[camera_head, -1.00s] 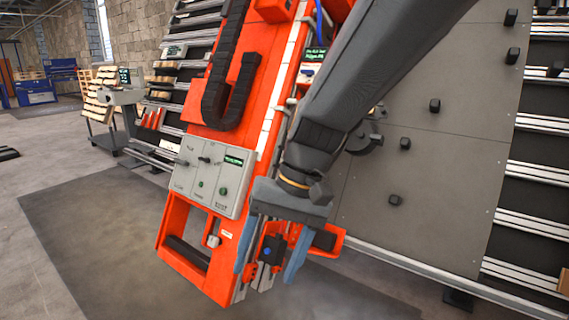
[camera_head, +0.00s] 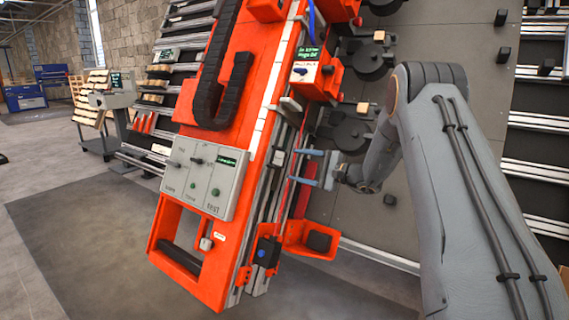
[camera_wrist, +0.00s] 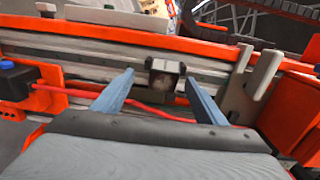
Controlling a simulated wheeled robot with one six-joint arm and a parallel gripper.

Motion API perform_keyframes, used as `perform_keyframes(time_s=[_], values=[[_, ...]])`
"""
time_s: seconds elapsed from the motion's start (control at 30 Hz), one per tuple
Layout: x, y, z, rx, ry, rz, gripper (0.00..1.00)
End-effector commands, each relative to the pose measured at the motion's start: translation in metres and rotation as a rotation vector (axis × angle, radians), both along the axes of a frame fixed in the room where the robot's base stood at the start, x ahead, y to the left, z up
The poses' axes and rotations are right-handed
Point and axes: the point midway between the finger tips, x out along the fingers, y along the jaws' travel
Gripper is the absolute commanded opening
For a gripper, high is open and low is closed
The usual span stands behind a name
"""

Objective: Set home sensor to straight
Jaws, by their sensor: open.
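My gripper (camera_head: 300,168) is open and empty at the right side of the orange gantry beam (camera_head: 265,95), its two blue-grey fingers pointing left at the rail. In the wrist view a small dark block with a pale worn face (camera_wrist: 165,75) sits on the rail, just beyond and between the fingertips of my gripper (camera_wrist: 159,80). I cannot tell whether the fingers touch it, or whether it is tilted. A black block with a blue knob (camera_head: 264,252) is lower on the beam; it also shows at the left of the wrist view (camera_wrist: 14,75). No readable label marks the home sensor.
A grey control box (camera_head: 207,175) with switches and a small screen is on the beam's front. A red cable (camera_wrist: 120,102) runs along the rail near my fingers. A pale metal bracket (camera_wrist: 250,85) stands right of them. An orange bracket (camera_head: 312,238) juts out below.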

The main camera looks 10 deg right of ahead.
Motion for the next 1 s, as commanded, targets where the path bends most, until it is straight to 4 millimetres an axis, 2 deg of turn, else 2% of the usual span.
perform_keyframes(time_s=[0.07, 0.17, 0.6, 0.8, 1.0], values=[[0.007, -0.012, -0.003, 0.019, -0.013, -0.027, 0.66], [0.013, -0.013, -0.003, 0.028, -0.020, -0.038, 0.66], [0.056, 0.030, -0.003, 0.025, -0.020, -0.036, 0.66], [0.064, 0.039, -0.003, 0.027, -0.018, -0.036, 0.66], [0.064, 0.039, -0.002, 0.026, -0.018, -0.037, 0.66]])
